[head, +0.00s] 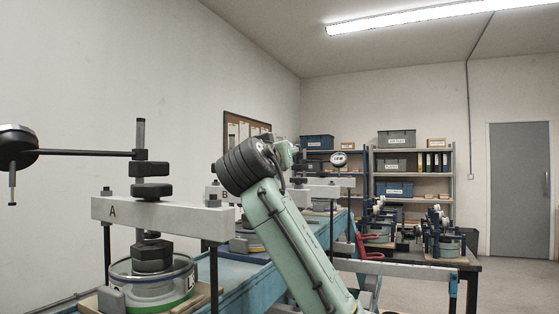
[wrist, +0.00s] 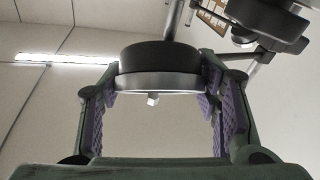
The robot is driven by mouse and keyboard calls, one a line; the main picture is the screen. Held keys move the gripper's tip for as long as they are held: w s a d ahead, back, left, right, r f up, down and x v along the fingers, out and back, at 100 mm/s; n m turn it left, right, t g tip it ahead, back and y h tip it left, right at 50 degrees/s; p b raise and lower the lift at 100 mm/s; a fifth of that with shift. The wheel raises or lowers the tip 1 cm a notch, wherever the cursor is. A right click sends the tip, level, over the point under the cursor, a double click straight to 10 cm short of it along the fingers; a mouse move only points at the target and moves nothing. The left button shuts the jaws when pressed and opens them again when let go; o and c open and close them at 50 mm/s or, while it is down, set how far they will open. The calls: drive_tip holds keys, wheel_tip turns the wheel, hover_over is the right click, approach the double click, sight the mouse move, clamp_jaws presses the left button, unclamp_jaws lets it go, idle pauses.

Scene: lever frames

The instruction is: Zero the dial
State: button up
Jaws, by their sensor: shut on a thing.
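In the wrist view a round dial (wrist: 155,58) with a black body and silver rim sits between the two purple-padded fingers of my gripper (wrist: 157,82). The fingers are shut on its rim, one at each side. Its face and needle cannot be read. A small pale block shows under the rim. In the head view my gripper (head: 287,153) is small and partly hidden behind my own arm, and the held dial cannot be made out there. Frame A (head: 163,215) stands at front left, with another black dial (head: 17,142) on a horizontal rod at the far left edge.
Frame B (head: 213,192) stands behind frame A, partly covered by my arm. The blue bench (head: 255,277) runs away from me. Shelves with bins (head: 395,190) and a dark table with more devices (head: 440,262) stand at back right.

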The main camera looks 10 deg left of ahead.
drive_tip(key=shift+m+h, duration=0.5)
drive_tip(key=shift+m, duration=0.1)
drive_tip(key=o, duration=1.2)
wheel_tip(320, 180, up, 10)
drive_tip(key=shift+r, duration=0.1)
